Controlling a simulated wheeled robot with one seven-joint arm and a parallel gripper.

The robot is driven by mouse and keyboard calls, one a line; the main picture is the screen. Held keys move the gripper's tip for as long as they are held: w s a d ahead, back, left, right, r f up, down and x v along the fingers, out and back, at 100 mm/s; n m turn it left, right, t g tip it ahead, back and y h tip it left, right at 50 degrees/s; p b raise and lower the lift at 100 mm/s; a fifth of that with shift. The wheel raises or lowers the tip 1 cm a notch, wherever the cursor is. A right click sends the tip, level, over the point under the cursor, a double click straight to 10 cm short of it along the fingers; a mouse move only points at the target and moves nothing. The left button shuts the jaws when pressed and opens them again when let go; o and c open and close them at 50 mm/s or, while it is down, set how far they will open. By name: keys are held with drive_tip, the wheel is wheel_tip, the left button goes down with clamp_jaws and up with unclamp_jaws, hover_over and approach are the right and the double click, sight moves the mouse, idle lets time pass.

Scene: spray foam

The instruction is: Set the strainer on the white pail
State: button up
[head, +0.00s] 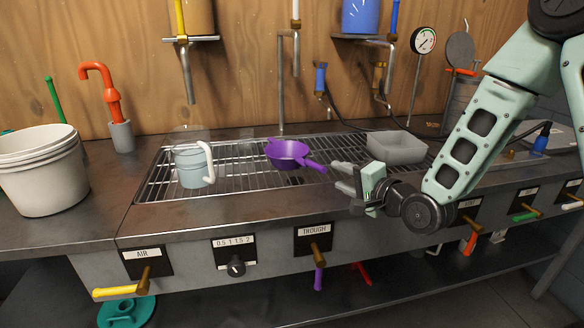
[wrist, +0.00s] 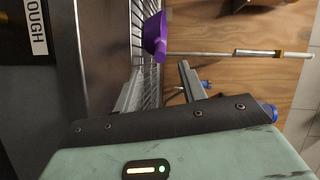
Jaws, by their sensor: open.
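The purple strainer (head: 287,150) rests on the wire rack in the middle of the sink, its short handle pointing right and toward me. The white pail (head: 42,178) stands on the counter at the far left; its several rims suggest stacked pails. My gripper (head: 341,178) is open and empty, just right of the strainer's handle and apart from it. In the wrist view the strainer (wrist: 153,37) is beyond the fingertips (wrist: 157,83), with nothing between the fingers.
A pale blue jug (head: 193,166) with a white handle stands on the rack between pail and strainer. A grey tub (head: 397,147) sits on the rack at right. Valve handles line the counter front.

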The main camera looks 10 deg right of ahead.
sight(304, 162)
drive_tip(key=x, duration=1)
drive_tip(key=shift+w+a+p, duration=0.1)
drive_tip(key=shift+w+p, duration=0.1)
drive_tip(key=shift+p, duration=0.2)
drive_tip(key=shift+c, duration=0.3)
clamp_jaws()
